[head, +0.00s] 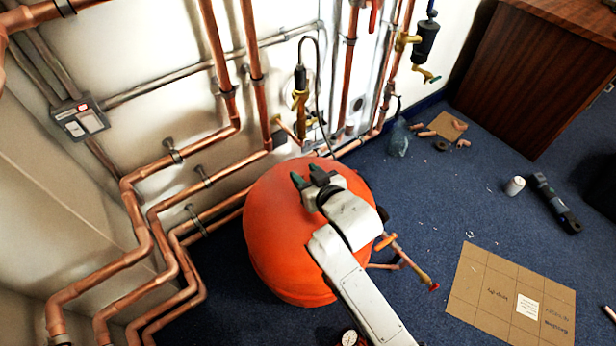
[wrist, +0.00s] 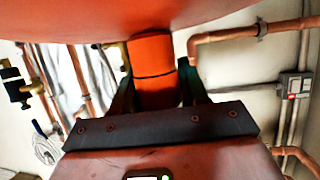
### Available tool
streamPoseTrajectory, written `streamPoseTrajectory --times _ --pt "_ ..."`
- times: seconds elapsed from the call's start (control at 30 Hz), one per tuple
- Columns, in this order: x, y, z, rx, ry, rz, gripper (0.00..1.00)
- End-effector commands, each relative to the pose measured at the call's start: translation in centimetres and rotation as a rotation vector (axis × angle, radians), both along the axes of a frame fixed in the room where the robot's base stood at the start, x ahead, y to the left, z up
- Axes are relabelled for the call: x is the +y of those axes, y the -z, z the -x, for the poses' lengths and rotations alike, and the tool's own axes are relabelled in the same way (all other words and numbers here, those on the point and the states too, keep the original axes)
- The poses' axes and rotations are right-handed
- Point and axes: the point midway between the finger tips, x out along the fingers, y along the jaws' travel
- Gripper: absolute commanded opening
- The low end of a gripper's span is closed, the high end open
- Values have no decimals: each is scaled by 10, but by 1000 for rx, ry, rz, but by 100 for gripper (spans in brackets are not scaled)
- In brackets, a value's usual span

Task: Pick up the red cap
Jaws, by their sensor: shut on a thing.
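The red cap (wrist: 153,58) is an orange-red cylinder with a thin dark ring line, seen in the wrist view between the two dark fingers of my gripper (wrist: 157,85). My gripper is shut on it. The cap's upper end in that view meets a large round orange-red body; I cannot tell whether they are joined. In the head view my gripper (head: 308,178) is over the top of this large round body (head: 275,240). The cap cannot be made out there against the same colour.
Copper pipes (head: 155,240) run along the wall left of and behind the round body. A red-handled valve (head: 433,287) stands out at its right. Cardboard (head: 480,300), a white roll (head: 515,186) and a dark tool (head: 556,203) lie on the blue floor. A wooden cabinet (head: 530,75) stands at right.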

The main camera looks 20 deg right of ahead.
Motion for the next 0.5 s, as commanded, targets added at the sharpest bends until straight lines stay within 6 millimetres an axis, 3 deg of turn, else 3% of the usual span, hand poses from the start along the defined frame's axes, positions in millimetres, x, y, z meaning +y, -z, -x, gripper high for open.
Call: streamPoseTrajectory --times 0.3,0.5 --pt "-1 -34 -1 -4 3 -1 15" --pt "-14 -70 27 -3 2 0 15"
